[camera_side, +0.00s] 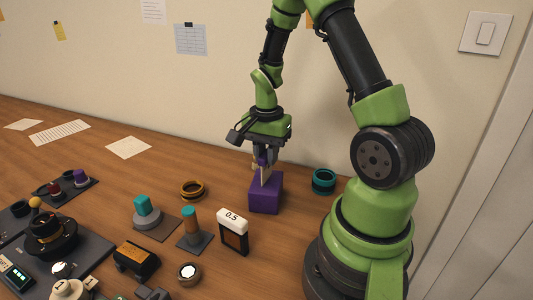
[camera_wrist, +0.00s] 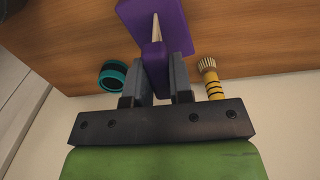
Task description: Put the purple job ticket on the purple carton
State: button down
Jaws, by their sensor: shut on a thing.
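The purple carton (camera_side: 265,197) stands on the wooden bench, left of my arm's base. It also shows at the top of the wrist view (camera_wrist: 180,18). My gripper (camera_side: 262,160) points down over the carton and is shut on the purple job ticket (camera_wrist: 153,62). In the wrist view the ticket is between the two grey fingers, with a pale strip reaching toward the carton. In the side view the ticket's pale lower part is at the carton's top. I cannot tell whether they touch.
A white-topped block marked 0.5 (camera_side: 233,230) stands in front. Teal-topped parts (camera_side: 146,211) and a dark tray (camera_side: 65,245) fill the left. Papers (camera_side: 129,148) lie behind.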

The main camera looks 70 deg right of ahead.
aim_at(266, 152)
jog(key=c, duration=1)
grip_release()
jog(key=shift+f, duration=0.1)
notch_tip(266, 152, up, 11)
jog(key=s+a+r+n+t, duration=0.2)
jog(key=s+a+r+n, duration=0.1)
jog(key=a+n, duration=0.1)
jog(key=s+a+r+n+t+y, duration=0.1)
jog(key=s+a+r+n+t, duration=0.1)
jog(key=a+n, duration=0.3)
jog(key=s+a+r+n+t+y, duration=0.1)
jog(key=s+a+r+n+t, duration=0.2)
jog(key=a, duration=0.5)
jog(key=shift+s+a+r+n, duration=0.15)
jog(key=shift+s+r+n, duration=0.2)
jog(key=shift+r+n, duration=0.5)
jog(key=shift+f, duration=0.2)
